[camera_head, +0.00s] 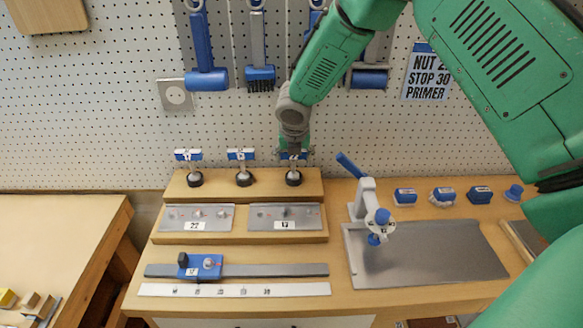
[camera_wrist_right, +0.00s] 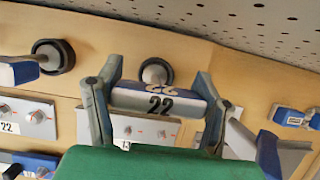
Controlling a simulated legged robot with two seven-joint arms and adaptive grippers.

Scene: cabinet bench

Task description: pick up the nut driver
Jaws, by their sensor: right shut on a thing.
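Three nut drivers with blue-and-white T-handles stand upright in a row on the wooden rack in the head view: the left one (camera_head: 188,156), the middle one (camera_head: 241,155) and the right one (camera_head: 293,156). My right gripper (camera_head: 294,150) comes down from above onto the right one. My left gripper is not in view.
The wooden rack (camera_head: 172,189) carries two metal plates labelled 22 (camera_head: 197,217) and 17 (camera_head: 285,217). A grey press (camera_head: 367,205) stands on a metal sheet to the right.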

